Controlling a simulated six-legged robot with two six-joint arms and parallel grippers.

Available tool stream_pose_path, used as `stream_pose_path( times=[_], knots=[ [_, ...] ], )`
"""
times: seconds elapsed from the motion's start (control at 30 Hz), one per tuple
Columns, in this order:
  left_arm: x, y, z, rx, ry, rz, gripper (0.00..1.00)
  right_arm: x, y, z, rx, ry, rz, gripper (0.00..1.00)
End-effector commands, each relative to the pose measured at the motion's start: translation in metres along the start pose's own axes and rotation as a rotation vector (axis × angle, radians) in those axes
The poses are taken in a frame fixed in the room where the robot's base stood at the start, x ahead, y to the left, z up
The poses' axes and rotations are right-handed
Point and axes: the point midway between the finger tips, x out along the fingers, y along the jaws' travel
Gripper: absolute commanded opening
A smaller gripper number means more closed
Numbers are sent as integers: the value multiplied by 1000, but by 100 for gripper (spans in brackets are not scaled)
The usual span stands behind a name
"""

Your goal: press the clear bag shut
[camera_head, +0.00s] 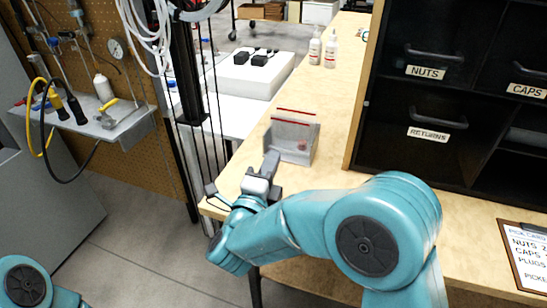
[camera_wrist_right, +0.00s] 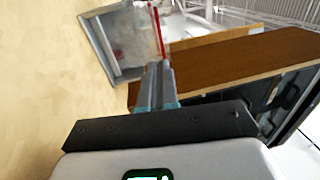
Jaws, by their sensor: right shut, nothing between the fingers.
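The clear bag (camera_head: 296,128) stands upright in a grey holder (camera_head: 291,156) on the wooden bench, with a red strip along its top edge. Something small and reddish shows faintly inside it. My right gripper (camera_head: 269,163) is shut and empty at the bag's lower left in the head view. In the right wrist view the bag (camera_wrist_right: 130,38) lies just beyond the shut fingertips (camera_wrist_right: 159,70), and the red strip ends close to them. I cannot tell whether they touch it. My left gripper is out of view; only a teal arm part shows at the lower left.
A black drawer cabinet (camera_head: 440,90) labelled NUTS, CAPS and RETURNS stands right of the bag. Two bottles (camera_head: 323,50) stand farther back on the bench (camera_head: 345,205). A clipboard (camera_head: 527,257) lies at the right. A white box (camera_head: 257,78) is beyond the bag.

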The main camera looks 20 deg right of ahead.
Motion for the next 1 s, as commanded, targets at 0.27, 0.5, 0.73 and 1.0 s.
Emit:
stream_pose_path(
  times=[0.27, 0.5, 0.73, 1.0],
  knots=[
    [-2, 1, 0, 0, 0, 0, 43, 62, 0, -1, 1, 5, 0, 0],
    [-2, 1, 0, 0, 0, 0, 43, 98, 0, -1, 0, 2, 0, 0],
    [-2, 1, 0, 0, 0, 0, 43, 110, 1, -1, -2, 1, 0, 0],
    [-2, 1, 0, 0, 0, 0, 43, 110, 0, 0, -1, 0, 1, 0]
  ],
)
